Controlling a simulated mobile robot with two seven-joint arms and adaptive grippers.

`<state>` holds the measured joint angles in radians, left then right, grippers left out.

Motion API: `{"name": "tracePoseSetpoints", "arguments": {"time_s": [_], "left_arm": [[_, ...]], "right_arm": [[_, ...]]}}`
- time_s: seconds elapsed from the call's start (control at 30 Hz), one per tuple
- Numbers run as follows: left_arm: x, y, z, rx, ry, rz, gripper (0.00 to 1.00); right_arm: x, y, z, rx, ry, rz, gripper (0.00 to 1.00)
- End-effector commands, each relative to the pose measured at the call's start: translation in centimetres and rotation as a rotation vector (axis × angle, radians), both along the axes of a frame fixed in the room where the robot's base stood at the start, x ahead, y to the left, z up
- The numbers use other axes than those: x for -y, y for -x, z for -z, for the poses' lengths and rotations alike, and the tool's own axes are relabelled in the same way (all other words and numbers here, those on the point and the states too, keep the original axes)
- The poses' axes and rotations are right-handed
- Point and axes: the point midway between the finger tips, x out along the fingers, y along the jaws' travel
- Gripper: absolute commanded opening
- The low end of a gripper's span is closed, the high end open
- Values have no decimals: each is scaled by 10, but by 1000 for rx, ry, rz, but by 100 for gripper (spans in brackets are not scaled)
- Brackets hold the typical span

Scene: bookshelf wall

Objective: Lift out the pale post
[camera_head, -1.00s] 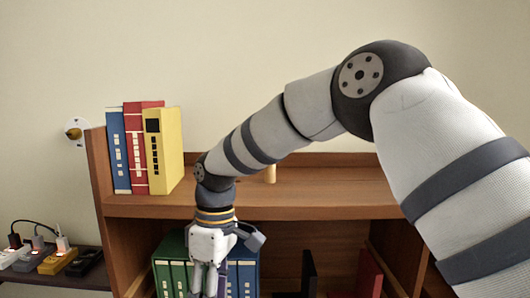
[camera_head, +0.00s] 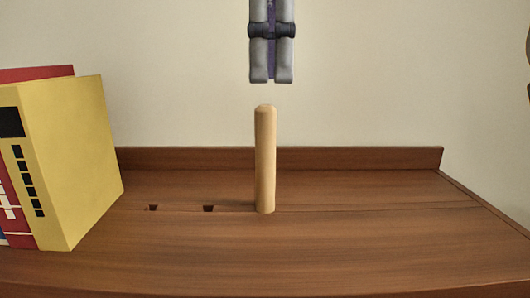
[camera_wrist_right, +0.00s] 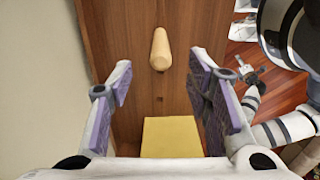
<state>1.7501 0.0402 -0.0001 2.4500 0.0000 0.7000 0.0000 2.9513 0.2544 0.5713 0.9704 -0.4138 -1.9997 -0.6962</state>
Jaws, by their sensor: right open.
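The pale post (camera_head: 265,160) is a round wooden peg standing upright on the brown shelf top (camera_head: 330,240), in line with two small dark holes. My right gripper (camera_head: 271,80) points down just above the post's top in the head view, apart from it. In the right wrist view the post (camera_wrist_right: 160,50) lies beyond my open, empty right fingers (camera_wrist_right: 160,85), near the middle of the gap. The post's foot meets the shelf; how deep it sits is hidden. A small, dark gripper-like end (camera_wrist_right: 246,73) on a banded arm, probably my left, shows low at the right; its jaws are unclear.
A yellow book (camera_head: 75,160) and a red book (camera_head: 35,74) stand at the left of the shelf top. Holes (camera_head: 153,207) and (camera_head: 209,208) lie left of the post. A low back ledge (camera_head: 350,158) runs behind it. The shelf right of the post is clear.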

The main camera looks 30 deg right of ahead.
Motion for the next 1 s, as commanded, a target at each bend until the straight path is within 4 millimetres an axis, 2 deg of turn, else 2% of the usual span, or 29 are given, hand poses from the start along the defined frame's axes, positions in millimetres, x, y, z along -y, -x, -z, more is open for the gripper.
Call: {"name": "tracePoseSetpoints", "arguments": {"time_s": [0.3, 0.43, 0.63, 0.73, 0.93, 1.0], "left_arm": [[0, 6, 5, -21, 0, 0, 56], [0, 7, 6, -25, 0, 0, 56], [0, 12, 11, -45, 0, 0, 56], [0, 12, 11, -47, 0, 0, 56], [0, 12, 11, -45, 0, 0, 56], [0, 12, 11, -44, 0, 0, 56]], "right_arm": [[0, -1, 54, 3, 1, -1, 45], [-1, -2, 68, 3, 1, -1, 45], [-4, -6, 106, 1, 0, -2, 45], [-4, -6, 113, 6, 0, -1, 45], [-5, -5, 113, 9, 1, 0, 45], [-5, -5, 113, 9, 1, 0, 29]]}}
